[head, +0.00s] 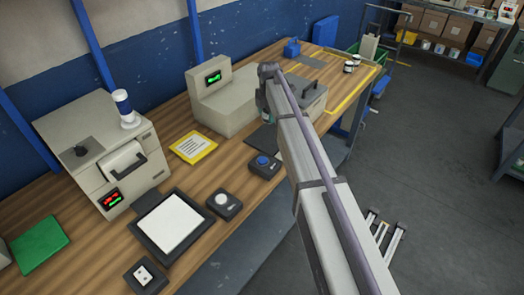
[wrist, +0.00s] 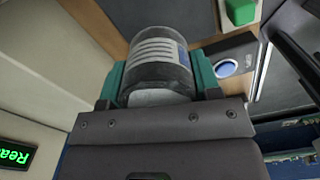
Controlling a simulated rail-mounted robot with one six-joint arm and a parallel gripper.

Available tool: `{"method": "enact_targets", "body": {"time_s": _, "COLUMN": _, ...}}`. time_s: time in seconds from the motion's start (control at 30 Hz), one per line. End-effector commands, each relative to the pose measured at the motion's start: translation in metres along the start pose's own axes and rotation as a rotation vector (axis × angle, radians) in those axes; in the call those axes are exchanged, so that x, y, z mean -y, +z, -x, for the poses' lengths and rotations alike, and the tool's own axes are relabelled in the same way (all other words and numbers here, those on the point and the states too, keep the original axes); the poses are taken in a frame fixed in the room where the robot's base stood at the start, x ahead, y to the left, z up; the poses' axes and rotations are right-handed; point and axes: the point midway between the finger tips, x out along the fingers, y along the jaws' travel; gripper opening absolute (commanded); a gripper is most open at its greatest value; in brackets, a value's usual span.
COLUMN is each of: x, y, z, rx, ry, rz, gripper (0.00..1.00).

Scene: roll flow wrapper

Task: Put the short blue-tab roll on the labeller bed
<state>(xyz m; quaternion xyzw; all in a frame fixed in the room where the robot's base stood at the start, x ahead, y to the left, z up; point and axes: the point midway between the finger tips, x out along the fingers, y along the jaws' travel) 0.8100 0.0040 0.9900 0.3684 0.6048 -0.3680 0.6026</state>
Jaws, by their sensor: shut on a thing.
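In the wrist view my gripper (wrist: 158,78) has its teal fingers shut on a clear-grey roll (wrist: 152,55) with pale bands. A small blue patch shows at the roll's right edge; its full length is hard to judge. In the head view my arm hides the roll and most of the gripper, which is beside the beige machine (head: 222,103) with a green-lit display. I cannot tell for sure which surface is the labeller bed; a dark flat plate (head: 262,138) lies in front of that machine, partly behind my arm.
A blue-button box (head: 263,165) and a white-button box (head: 224,204) sit along the bench front. A second beige machine (head: 105,150) with a white-and-blue cylinder (head: 124,108) on top stands left. Two small jars (head: 350,65) stand at the far end. A yellow-framed sheet (head: 193,147) lies between the machines.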

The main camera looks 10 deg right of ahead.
Motion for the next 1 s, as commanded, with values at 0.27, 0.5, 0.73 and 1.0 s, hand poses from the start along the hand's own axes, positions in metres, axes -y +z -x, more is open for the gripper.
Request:
{"method": "enact_targets", "body": {"time_s": 0.27, "x": 0.0, "y": 0.0, "z": -0.059, "rx": 0.0, "ry": 0.0, "rz": 0.001, "gripper": 0.3}}
{"method": "enact_targets", "body": {"time_s": 0.5, "x": 0.0, "y": 0.0, "z": -0.07, "rx": 0.0, "ry": 0.0, "rz": 0.002, "gripper": 0.3}}
{"method": "enact_targets", "body": {"time_s": 0.73, "x": 0.0, "y": 0.0, "z": -0.101, "rx": 0.0, "ry": 0.0, "rz": 0.002, "gripper": 0.3}}
{"method": "enact_targets", "body": {"time_s": 1.0, "x": 0.0, "y": 0.0, "z": -0.101, "rx": 0.0, "ry": 0.0, "rz": 0.002, "gripper": 0.26}}
